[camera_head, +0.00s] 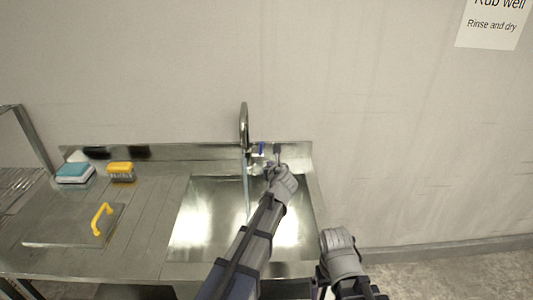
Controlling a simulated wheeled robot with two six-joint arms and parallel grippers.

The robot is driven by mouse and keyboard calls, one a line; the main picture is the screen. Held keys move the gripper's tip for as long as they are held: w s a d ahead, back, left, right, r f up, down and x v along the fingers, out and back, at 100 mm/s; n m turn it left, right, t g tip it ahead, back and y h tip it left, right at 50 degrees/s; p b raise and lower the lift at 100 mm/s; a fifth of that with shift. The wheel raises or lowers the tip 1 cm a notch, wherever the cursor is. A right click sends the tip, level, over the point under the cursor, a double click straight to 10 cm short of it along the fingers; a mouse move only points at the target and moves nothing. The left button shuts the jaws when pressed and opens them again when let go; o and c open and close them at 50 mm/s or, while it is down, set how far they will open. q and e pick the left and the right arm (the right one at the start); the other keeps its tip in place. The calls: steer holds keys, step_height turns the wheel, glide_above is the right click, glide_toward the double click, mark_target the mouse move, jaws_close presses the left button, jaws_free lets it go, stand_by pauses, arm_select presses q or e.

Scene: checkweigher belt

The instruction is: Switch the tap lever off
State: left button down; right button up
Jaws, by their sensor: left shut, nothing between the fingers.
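The tap (244,122) is a curved metal spout at the back edge of the sink (190,225). A thin bluish stream of water (246,192) runs down from it into the basin. A small blue part (261,149), which looks like the tap lever, sits just right of the spout base. A grey upright piece (277,150) stands beside it. My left gripper (268,170) is shut and empty, just in front of and below these parts. I cannot tell whether it touches them. My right gripper (322,277) is low at the right front; its fingers are mostly hidden.
A teal-topped sponge (74,172) and a yellow one (121,170) lie on the left counter. A flat panel with a yellow handle (102,219) lies in front of them. A metal rack (22,180) stands far left. A wall is close behind the sink.

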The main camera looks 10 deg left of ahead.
arm_select(q)
steer(key=b, duration=0.4)
glide_toward(261, 150)
step_height(261, 150, down, 3)
steer(key=w, duration=0.1)
steer(key=shift+w+a+r+p, duration=0.3)
steer(key=shift+w, duration=0.3)
steer(key=shift+w+a+r+p, duration=0.25)
steer(key=shift+w+a+r, duration=0.05)
steer(key=shift+w, duration=0.35)
steer(key=shift+w+a+r+p, duration=0.3)
steer(key=shift+w, duration=0.3)
steer(key=shift+w+a+r+g+h+p, duration=0.15)
steer(key=shift+w+r+g+p, duration=0.4)
steer(key=shift+p, duration=0.55)
steer(key=shift+w+a+r+g+h+p, duration=0.25)
steer(key=shift+w+p, duration=0.45)
steer(key=shift+p, duration=0.35)
steer(key=shift+w+a+r+g+h+p, duration=0.1)
steer(key=shift+w+r+g+p, duration=0.45)
steer(key=shift+p, duration=0.55)
steer(key=shift+f, duration=0.1)
